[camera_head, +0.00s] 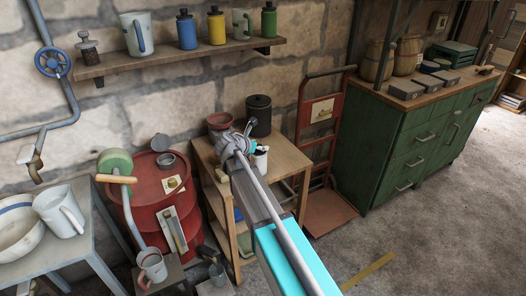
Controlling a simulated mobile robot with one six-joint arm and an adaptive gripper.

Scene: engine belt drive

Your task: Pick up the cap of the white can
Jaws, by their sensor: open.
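A small white can (261,161) stands on the wooden side table (284,157) in the middle of the view. Its top is partly covered by my gripper, and I cannot make out the cap clearly. My gripper (259,147) is at the end of my arm, right at the top of the white can. It looks small and dark here, with its jaws open. Whether a finger touches the can or cap I cannot tell.
A black lidded canister (258,116) and a reddish bowl (219,121) stand behind on the same table. A red drum (148,190) is at the left, a red hand truck (331,208) at the right. A shelf (185,60) with bottles and mugs hangs above.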

